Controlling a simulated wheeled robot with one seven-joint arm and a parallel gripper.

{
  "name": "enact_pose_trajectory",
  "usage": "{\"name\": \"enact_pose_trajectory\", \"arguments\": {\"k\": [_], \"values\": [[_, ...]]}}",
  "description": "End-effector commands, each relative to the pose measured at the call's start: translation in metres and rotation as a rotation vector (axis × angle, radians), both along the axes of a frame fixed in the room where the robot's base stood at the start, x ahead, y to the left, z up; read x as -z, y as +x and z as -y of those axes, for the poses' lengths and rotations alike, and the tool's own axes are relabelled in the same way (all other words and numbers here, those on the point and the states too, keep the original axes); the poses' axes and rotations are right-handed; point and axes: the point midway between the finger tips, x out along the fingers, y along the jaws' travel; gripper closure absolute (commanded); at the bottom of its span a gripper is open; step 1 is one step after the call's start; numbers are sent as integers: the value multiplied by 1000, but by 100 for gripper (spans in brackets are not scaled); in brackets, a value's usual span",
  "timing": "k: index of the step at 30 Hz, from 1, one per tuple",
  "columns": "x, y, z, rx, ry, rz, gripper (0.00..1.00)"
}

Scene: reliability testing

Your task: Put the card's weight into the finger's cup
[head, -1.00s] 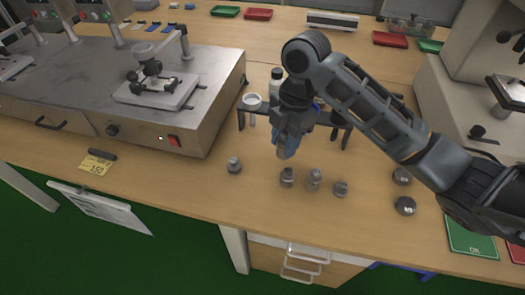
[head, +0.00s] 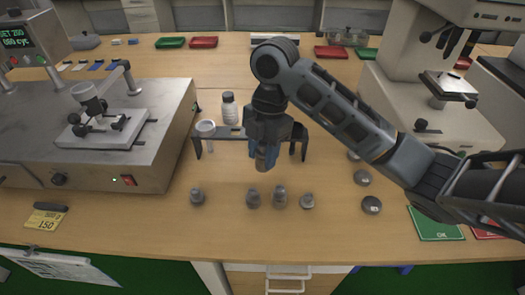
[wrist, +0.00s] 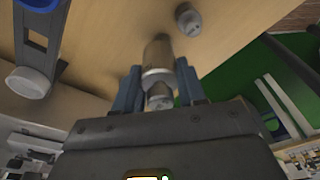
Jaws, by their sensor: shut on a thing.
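My gripper (head: 263,160) is shut on a grey metal weight (head: 262,163) and holds it above the bench. In the wrist view the weight (wrist: 158,62) is a stepped cylinder between the blue fingers (wrist: 158,92). A yellow card (head: 45,219) reading 150 lies at the bench's front left. A grey cup (head: 82,91) sits atop the dark finger mechanism (head: 90,112) on the machine at left, well away from my gripper. The inside of the cup is hard to see.
Several other weights (head: 197,198) stand along the front of the bench (head: 230,225). The machine's metal housing (head: 165,150) rises between rack and card.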

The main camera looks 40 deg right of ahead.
Motion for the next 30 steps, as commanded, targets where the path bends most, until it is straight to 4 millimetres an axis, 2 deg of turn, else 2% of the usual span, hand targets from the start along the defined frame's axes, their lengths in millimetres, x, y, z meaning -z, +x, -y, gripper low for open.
{"name": "enact_pose_trajectory", "arguments": {"k": [30], "values": [[55,0,0,1,0,1,100]]}}
